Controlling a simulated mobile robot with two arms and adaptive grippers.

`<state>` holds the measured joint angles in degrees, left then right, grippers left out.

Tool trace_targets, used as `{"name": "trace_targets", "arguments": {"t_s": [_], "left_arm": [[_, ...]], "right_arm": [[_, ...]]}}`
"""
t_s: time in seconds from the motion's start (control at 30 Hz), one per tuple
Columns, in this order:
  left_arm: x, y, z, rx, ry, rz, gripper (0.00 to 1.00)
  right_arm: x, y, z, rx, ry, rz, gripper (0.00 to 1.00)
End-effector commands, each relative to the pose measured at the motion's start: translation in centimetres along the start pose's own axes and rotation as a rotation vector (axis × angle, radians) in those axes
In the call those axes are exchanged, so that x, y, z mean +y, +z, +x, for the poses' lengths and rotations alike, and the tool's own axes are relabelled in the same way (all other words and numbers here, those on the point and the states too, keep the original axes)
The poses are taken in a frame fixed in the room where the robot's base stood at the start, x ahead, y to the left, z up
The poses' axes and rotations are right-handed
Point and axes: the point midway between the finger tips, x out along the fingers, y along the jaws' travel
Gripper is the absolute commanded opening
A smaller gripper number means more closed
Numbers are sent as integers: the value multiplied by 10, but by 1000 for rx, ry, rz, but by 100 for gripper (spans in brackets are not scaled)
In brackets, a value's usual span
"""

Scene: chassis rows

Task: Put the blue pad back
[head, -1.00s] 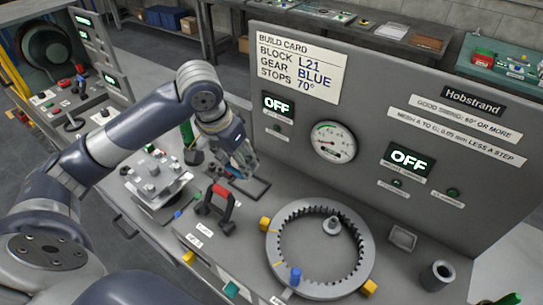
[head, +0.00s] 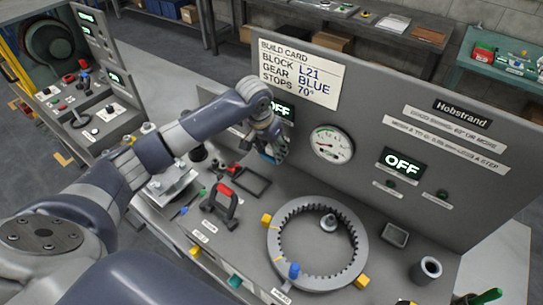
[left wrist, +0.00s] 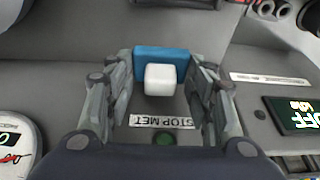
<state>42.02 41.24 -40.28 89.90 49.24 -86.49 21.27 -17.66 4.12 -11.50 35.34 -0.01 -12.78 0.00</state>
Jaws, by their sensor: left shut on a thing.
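The blue pad (left wrist: 178,53) is held in my left gripper (left wrist: 160,85), between its fingers in the left wrist view. A white block (left wrist: 158,80) shows in front of the pad; I cannot tell if it is part of it. In the head view the left gripper (head: 270,152) is in the air in front of the upright panel, below the OFF display, with a little blue (head: 266,158) showing at its fingertips. A dark rectangular tray (head: 266,192) lies on the bench below it and looks empty. My right gripper is not in view.
A red-handled clamp-like tool (head: 222,196) stands left of a big grey ring gear (head: 276,262) with yellow stops. A round gauge (head: 332,146) is on the upright panel (head: 440,215).

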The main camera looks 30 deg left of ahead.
Motion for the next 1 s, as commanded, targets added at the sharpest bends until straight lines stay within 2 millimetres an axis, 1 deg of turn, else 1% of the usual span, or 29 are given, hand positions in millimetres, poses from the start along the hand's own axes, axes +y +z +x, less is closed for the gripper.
{"name": "trace_targets", "arguments": {"t_s": [0.07, 0.27, 0.33, 0.4, 0.8, 0.83, 0.9, 1.0], "left_arm": [[0, 2, 6, -1, 0, 0, 26], [1, 12, 38, -3, 1, -1, 26], [0, 10, 41, 1, 0, -1, 26], [0, 10, 45, 0, 0, 0, 26], [1, 11, 52, 1, 1, 0, 26], [0, 11, 51, 2, 1, 0, 56], [0, 11, 51, 1, 0, 0, 69], [0, 11, 51, 1, 0, 0, 69]], "right_arm": [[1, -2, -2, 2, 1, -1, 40], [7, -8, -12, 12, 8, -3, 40], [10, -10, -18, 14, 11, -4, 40], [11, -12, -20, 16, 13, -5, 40], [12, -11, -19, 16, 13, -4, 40], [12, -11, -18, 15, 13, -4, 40], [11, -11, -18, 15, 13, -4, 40], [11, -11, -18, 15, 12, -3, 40]]}}
